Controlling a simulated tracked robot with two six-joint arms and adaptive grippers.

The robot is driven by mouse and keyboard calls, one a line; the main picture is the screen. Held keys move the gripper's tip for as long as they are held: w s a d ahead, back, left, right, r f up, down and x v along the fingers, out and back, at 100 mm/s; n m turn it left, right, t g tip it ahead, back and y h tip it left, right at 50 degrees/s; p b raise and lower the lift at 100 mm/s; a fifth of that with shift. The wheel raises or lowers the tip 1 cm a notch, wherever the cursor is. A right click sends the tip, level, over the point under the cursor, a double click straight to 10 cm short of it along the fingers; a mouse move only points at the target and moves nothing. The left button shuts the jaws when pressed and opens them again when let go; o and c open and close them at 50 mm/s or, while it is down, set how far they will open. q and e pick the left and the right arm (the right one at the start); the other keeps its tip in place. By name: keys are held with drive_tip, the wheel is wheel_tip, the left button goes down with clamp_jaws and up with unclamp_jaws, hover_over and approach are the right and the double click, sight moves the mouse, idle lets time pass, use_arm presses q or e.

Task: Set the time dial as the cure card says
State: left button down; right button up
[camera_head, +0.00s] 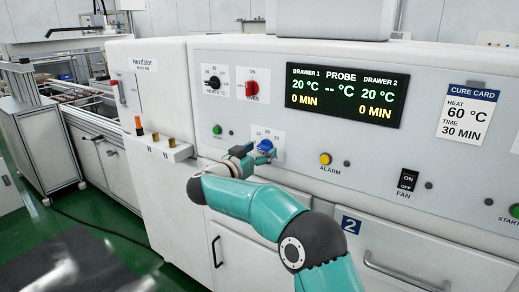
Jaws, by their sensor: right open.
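The cure card (468,117) at the right of the white panel reads heat 60 °C, time 30 min. The blue time dial (264,146) is on a small white plate marked 10, 20, 30 at the panel's lower left. My right gripper (266,155) is open at the dial, its teal fingertips over or beside it. Its fingers and wrist partly cover the dial and its plate, so the pointer's setting and any contact cannot be told. The black display (345,96) shows 20 °C and 0 min for both drawers. My left gripper is not in view.
Above the dial are a black heat dial (213,83) and a red oven knob (252,87). A green button (217,129), a yellow alarm button (325,158) and a fan switch (408,181) are nearby. Drawer fronts with handles (425,275) lie below the panel.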

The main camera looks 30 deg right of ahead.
drive_tip(key=shift+w+d, duration=0.25)
drive_tip(key=shift+d, duration=0.35)
